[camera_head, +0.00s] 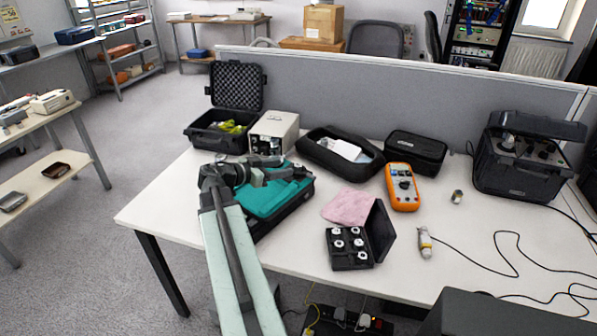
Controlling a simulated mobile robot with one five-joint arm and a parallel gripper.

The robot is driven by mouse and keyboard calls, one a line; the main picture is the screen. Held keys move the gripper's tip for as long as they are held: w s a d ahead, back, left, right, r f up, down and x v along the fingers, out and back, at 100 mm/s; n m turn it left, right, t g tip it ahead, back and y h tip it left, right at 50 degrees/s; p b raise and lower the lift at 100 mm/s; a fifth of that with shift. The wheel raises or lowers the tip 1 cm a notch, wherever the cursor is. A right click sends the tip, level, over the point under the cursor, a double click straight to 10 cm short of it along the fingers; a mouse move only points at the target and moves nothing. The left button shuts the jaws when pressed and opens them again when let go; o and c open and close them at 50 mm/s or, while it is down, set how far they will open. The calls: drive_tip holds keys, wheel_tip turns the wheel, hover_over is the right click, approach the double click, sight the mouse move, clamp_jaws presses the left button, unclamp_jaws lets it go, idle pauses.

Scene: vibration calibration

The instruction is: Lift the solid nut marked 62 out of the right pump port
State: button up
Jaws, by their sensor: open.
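My arm reaches up from the bottom of the head view, and my gripper (284,170) is at its far end, over the teal case (270,197) and in front of a beige instrument box (274,130). The gripper is open; I see nothing held in it. The box's front face has dark fittings, partly hidden by my gripper. I cannot make out which of them is the right pump port, nor any marking 62. An open black case (367,262) holds several small silver round parts, too small to read.
An open black foam-lined case (205,134) stands left of the beige box. A black pouch (316,153), an orange meter (402,187), a pink cloth (347,206) and a cabled sensor (424,243) lie to the right. A grey partition (400,100) closes the back. The table's front left is clear.

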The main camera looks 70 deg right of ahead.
sight(299, 164)
drive_tip(key=b+x, duration=0.1)
drive_tip(key=x, duration=0.5)
drive_tip(key=shift+b, duration=0.4)
clamp_jaws()
drive_tip(key=shift+r, duration=0.15)
wheel_tip(299, 164, up, 10)
drive_tip(key=p, duration=1)
